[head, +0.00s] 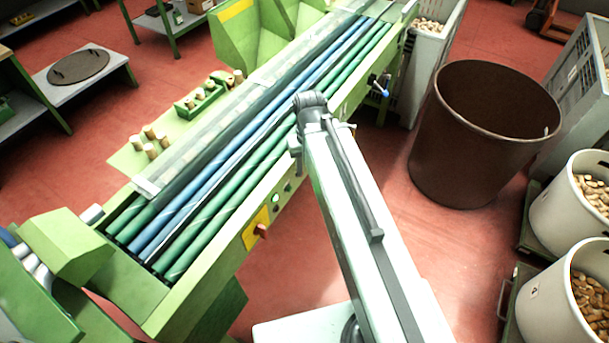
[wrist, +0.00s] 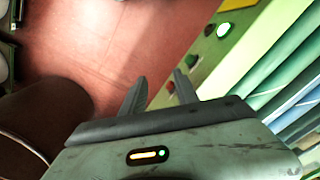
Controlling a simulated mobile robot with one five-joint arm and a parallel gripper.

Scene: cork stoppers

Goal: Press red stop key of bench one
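The green bench (head: 170,315) runs diagonally through the head view, with green and blue rollers on top. Its side panel carries small buttons, among them a lit green one (head: 288,185), and a red knob (head: 261,231) on a yellow plate. In the wrist view a small red key (wrist: 171,87) shows on the panel beside my right finger, partly hidden by it. A dark button (wrist: 192,61) and the lit green button (wrist: 224,29) lie further up. My gripper (wrist: 160,75) is open, with nothing visible between its fingers.
A large brown bin (head: 440,165) stands right of the bench and shows at the wrist view's left. White tubs of corks (head: 545,305) stand at far right. Loose corks (head: 151,151) stand on the bench's left ledge. Red floor between bench and bin is clear.

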